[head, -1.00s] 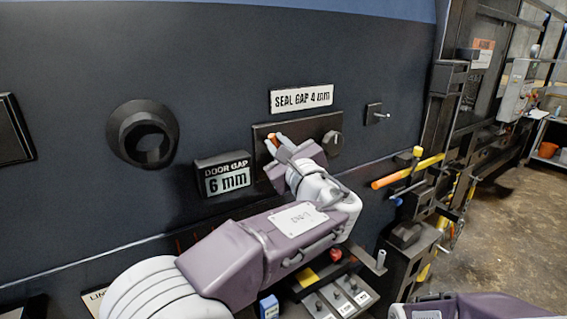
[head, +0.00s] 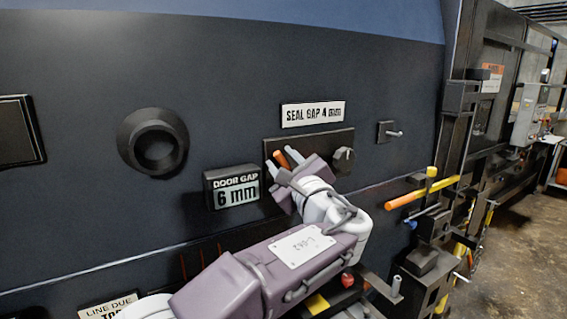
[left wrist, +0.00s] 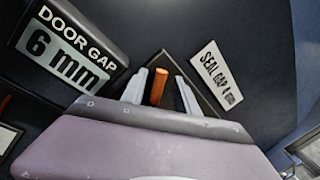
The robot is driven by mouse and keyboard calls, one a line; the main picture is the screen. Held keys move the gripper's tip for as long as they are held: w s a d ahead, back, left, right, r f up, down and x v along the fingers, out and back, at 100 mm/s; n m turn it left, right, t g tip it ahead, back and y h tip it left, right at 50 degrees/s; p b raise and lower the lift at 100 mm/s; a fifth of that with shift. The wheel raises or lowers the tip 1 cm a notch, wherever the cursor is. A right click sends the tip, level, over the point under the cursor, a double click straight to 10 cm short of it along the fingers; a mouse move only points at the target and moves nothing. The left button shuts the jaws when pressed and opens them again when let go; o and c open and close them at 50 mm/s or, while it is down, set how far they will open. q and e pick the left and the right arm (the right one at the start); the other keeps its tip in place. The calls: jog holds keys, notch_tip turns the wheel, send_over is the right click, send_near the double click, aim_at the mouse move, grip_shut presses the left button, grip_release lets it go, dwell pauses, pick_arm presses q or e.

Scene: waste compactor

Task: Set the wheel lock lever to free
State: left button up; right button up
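An orange lever (head: 281,158) sticks out from the left part of a dark plate (head: 325,143) on the machine wall. No label naming it as the wheel lock lever is readable. My left gripper (head: 288,163) is at this plate. In the left wrist view, the orange lever (left wrist: 159,86) stands between the two grey fingers of my left gripper (left wrist: 161,84), with a gap on either side. The fingers are open around it, and I cannot tell how deep it sits between them. My right gripper is not in view.
A small knob (head: 344,159) sits on the same plate, right of my gripper. The "DOOR GAP 6 mm" box (head: 232,188) juts out close on the left. Above is a "SEAL GAP 4 mm" sign (head: 313,113). An orange-yellow bar (head: 420,192) projects at the right.

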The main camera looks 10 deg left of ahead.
pick_arm(q)
jog(key=shift+s+d+f, duration=0.15)
jog(key=shift+s, duration=0.05)
jog(key=r+b+v, duration=0.1)
jog(key=b+v, duration=0.2)
jog(key=v, duration=0.5)
jog(key=shift+s+f, duration=0.3)
jog(key=shift+f, duration=0.15)
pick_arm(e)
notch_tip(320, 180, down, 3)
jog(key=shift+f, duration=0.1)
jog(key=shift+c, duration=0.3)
